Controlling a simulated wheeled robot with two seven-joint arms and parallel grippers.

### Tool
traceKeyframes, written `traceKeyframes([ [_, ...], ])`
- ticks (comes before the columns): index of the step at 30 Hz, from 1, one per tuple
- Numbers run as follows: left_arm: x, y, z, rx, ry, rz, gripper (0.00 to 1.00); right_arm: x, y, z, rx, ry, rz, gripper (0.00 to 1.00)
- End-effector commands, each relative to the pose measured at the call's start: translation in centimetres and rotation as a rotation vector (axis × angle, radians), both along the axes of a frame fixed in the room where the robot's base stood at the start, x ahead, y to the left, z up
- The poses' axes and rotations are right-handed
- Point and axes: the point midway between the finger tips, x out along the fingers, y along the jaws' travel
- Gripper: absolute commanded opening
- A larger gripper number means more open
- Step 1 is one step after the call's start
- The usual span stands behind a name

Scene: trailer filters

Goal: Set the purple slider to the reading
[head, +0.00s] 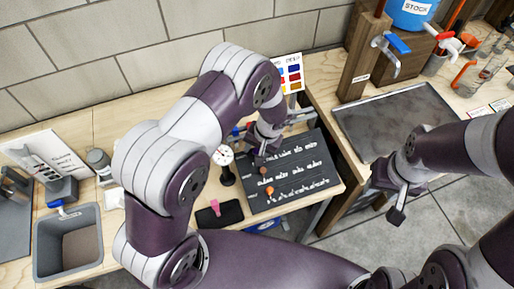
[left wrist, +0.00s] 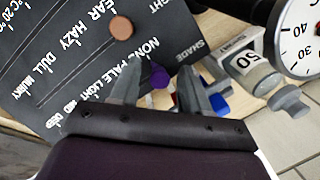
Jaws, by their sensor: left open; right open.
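The dark slate board (head: 318,172) lies on the bench with rows of white words and marks. In the left wrist view, the board (left wrist: 60,60) shows one row from NONE to DEEP, labelled SHADE. The purple slider (left wrist: 155,76) shows between the fingertips of my left gripper (left wrist: 157,72), near that row's SHADE end. The fingers are open; I cannot tell whether either touches it. In the head view my left gripper (head: 262,153) is over the board's upper left and hides the purple slider. My right gripper (head: 396,203) is open and empty, right of the board over the floor.
A brown slider (head: 264,171) and an orange slider (head: 270,190) sit on the board's other rows. A round dial (head: 222,155) stands left of the board. A black pad (head: 219,214) lies in front. A grey tray (head: 395,118) is at right, a grey bin (head: 66,245) at left.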

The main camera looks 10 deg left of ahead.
Motion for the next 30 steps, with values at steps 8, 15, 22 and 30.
traceKeyframes([
  [8,0.0,0.0,0.0,0.0,-0.001,0.0,0.0,0.0,0.0,0.0,0.0,0.0,0.0,0.45],
  [15,0.9,-1.1,-0.2,0.0,-0.004,0.0,0.0,0.0,0.0,-0.7,0.0,0.0,0.0,0.45],
  [22,2.6,-3.7,0.1,-0.001,-0.005,0.0,0.0,0.0,0.0,-1.5,0.0,0.0,0.0,0.45],
  [30,2.7,-3.8,0.3,-0.001,-0.004,0.001,0.0,0.0,0.0,-1.3,0.0,0.0,0.0,0.45],
])
